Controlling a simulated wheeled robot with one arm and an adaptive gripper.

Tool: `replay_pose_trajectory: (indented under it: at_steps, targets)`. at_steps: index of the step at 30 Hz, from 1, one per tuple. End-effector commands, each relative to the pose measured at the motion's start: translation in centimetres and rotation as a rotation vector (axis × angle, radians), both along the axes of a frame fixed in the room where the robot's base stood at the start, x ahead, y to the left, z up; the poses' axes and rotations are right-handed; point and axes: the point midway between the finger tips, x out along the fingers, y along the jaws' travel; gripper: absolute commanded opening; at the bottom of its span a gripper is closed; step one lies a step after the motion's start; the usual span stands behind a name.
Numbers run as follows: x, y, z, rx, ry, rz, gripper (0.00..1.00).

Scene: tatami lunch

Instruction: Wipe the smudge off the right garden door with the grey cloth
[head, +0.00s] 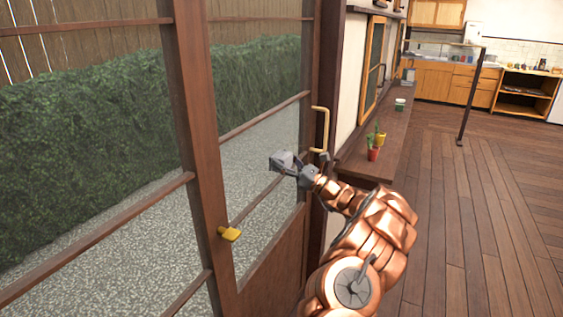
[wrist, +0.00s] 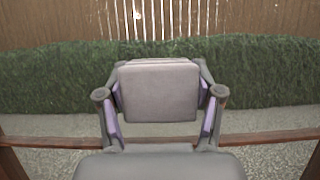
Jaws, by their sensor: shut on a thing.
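My gripper (head: 291,166) is shut on the grey cloth (head: 280,160), a folded grey pad that fills the middle of the wrist view (wrist: 158,92) between my two fingers (wrist: 160,103). In the head view the cloth is in front of the glass of the right garden door (head: 299,222), left of its yellow bar handle (head: 321,130). I cannot tell whether the cloth touches the pane. No smudge is clear in the head view. A small pale spot shows above the cloth in the wrist view, but I cannot tell if it is on the glass.
The left door frame (head: 196,130) with a yellow knob (head: 230,234) stands nearer. The floor (head: 470,210) at right is open, with a dark post (head: 470,95) farther back.

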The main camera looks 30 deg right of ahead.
Motion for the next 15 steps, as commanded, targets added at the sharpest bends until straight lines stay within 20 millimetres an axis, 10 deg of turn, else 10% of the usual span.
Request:
replay_pose_trajectory:
  at_steps: [15]
  targets:
    - [1.2,-2.1,-0.1,-0.002,0.0,-0.001,0.33]
